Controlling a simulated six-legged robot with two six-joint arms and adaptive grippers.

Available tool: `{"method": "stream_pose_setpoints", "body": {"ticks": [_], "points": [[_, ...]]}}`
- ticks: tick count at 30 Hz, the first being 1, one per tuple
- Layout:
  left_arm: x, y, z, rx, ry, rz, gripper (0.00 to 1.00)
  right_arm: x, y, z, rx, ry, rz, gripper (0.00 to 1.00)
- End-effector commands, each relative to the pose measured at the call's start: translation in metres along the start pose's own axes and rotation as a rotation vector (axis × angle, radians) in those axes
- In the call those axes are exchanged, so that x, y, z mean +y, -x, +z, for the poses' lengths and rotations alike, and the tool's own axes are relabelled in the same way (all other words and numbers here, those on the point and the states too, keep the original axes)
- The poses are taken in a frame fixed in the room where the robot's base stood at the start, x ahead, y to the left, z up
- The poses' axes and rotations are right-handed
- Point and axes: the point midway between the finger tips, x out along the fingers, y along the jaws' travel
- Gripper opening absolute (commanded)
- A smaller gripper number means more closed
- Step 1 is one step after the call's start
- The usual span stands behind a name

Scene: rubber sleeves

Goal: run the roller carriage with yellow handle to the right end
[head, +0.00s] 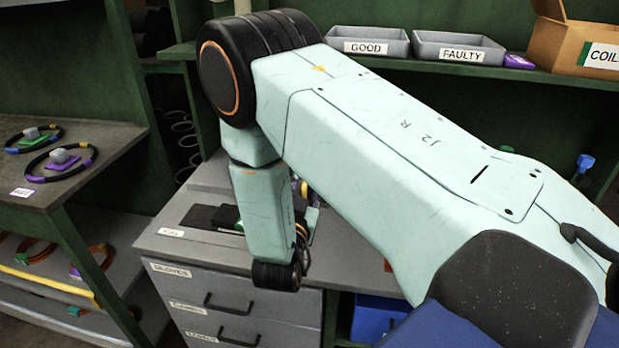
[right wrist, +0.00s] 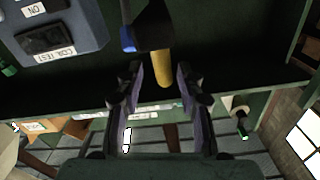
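The yellow handle (right wrist: 163,68) shows in the right wrist view, hanging from a dark part (right wrist: 154,27) with a blue piece on its left. My right gripper (right wrist: 158,74) is open, with one finger on each side of the handle. Gaps show between the handle and both fingers; I cannot tell how deep it sits between them. In the head view my right arm crosses the middle and hides its gripper, the handle and most of the bench. The roller carriage and its track cannot be made out. My left gripper is not in view.
The head view shows bins marked GOOD (head: 368,42) and FAULTY (head: 458,48) and a cardboard box (head: 563,42) on the back shelf. Ringed parts lie on the left shelf (head: 100,135). A grey coil-test box (right wrist: 75,25) stands upper left in the right wrist view.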

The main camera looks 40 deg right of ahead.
Motion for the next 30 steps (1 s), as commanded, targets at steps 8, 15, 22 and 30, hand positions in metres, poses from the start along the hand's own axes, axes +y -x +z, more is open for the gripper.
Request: {"method": "stream_pose_setpoints", "body": {"ticks": [8,15,22,30], "points": [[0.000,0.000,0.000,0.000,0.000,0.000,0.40,-0.001,0.027,0.000,0.000,0.001,-0.001,0.37],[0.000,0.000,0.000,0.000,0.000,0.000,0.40,0.000,0.031,0.000,0.001,-0.001,0.001,0.37],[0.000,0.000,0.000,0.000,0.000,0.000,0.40,0.000,0.030,0.000,0.001,-0.001,0.001,0.37],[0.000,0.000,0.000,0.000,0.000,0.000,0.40,0.000,0.030,0.000,0.001,0.000,0.001,0.37]]}}
